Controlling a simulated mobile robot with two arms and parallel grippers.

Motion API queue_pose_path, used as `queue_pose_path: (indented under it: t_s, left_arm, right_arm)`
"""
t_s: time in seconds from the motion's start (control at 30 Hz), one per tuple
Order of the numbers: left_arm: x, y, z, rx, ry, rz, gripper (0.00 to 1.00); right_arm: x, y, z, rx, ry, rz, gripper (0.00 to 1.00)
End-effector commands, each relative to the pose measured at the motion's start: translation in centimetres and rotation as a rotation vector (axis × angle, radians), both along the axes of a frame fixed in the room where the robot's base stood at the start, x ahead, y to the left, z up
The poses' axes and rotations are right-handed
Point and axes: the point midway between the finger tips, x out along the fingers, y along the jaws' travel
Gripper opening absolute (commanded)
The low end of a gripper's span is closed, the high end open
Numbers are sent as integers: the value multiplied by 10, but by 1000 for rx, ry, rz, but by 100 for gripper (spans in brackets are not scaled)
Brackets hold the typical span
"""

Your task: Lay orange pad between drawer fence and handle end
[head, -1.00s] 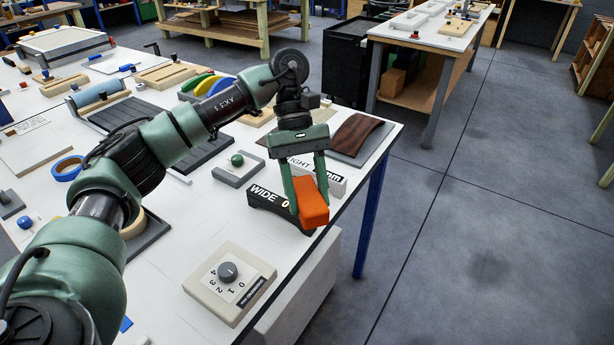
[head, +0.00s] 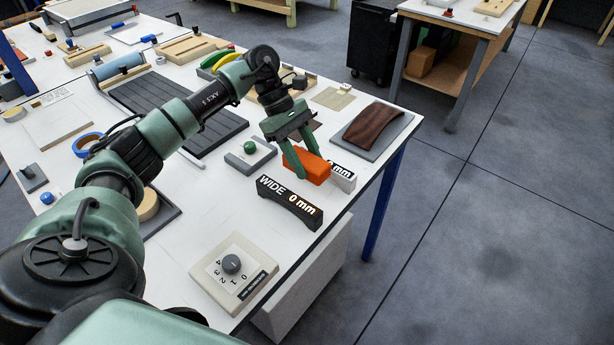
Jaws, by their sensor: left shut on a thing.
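The orange pad (head: 313,170) is a small block held between the fingers of my left gripper (head: 308,165). The gripper is shut on it and tilted, above the right part of the white table. The pad partly covers a white "mm" block (head: 343,180) behind it; I cannot tell if they touch. The black "WIDE 0 mm" block (head: 288,202) lies just in front of the pad. I cannot make out a drawer fence or handle end; a white box-like unit (head: 305,287) shows under the table's right edge. My right gripper is not in view.
A dial box (head: 234,272) sits at the table's front. A green-knobbed grey block (head: 250,155) is left of the pad. A dark brown curved sheet on a grey board (head: 374,131) lies at the right. Open floor (head: 480,230) is beyond the table edge.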

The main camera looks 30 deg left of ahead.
Motion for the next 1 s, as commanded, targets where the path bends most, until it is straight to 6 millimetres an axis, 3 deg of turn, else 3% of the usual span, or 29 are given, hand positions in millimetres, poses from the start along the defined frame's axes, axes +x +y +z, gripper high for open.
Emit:
queue_pose_path:
  t_s: [0.1, 0.33, 0.6, 0.97, 1.0]
  left_arm:
    - [-1, 0, -18, 0, 2, 0, 5]
    - [0, -1, -35, -1, 2, -1, 5]
    - [0, -1, -70, -1, 0, -2, 5]
    - [0, 0, -75, 0, -2, -2, 5]
    - [0, 0, -74, 0, -2, -3, 48]
  right_arm:
    - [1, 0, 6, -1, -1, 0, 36]
    - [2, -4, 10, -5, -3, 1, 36]
    - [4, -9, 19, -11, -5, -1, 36]
    - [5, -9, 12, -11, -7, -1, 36]
    - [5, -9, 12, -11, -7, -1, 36]
